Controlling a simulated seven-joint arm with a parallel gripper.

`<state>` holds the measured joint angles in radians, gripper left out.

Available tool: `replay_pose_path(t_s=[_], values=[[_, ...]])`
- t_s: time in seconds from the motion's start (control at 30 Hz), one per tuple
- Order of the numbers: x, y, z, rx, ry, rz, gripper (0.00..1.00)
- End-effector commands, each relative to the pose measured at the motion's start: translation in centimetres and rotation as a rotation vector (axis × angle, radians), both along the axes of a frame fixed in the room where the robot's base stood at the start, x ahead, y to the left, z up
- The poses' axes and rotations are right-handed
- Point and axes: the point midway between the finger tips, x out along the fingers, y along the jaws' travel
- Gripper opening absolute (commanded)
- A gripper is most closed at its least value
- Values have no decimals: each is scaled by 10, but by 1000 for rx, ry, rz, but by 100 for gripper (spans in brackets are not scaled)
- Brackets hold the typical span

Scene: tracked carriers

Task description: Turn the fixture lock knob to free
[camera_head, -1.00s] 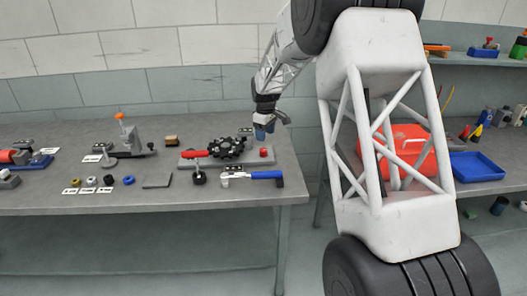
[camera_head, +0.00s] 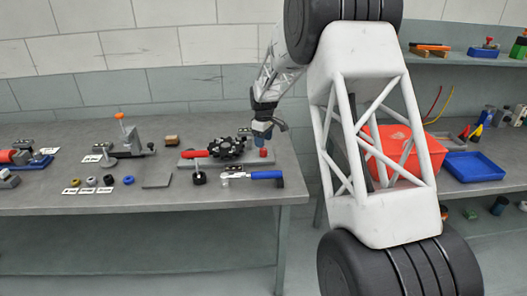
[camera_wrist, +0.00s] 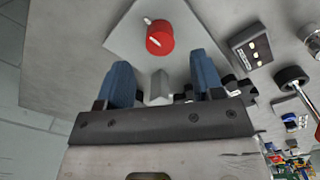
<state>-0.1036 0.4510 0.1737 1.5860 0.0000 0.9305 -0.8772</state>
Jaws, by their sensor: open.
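The red lock knob (camera_head: 263,153) stands at the right end of a flat grey fixture plate (camera_head: 279,161) on the bench. In the wrist view the round red knob (camera_wrist: 160,42) carries a white mark, and another white mark sits on the plate beside it. My gripper (camera_head: 262,133) hangs just above and behind the knob in the head view. In the wrist view its two blue fingers (camera_wrist: 162,72) are apart, with the knob beyond their tips and between their lines. Nothing is held, and no contact with the knob shows.
A blue-handled tool (camera_head: 266,175) lies in front. A red box (camera_head: 420,150) and a blue tray (camera_head: 474,167) are on the right bench.

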Motion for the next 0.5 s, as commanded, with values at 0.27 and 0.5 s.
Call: replay_pose_path(t_s=[0.27,0.5], values=[[0,0,-35,-1,3,0,61],[0,0,-53,0,1,0,61]])
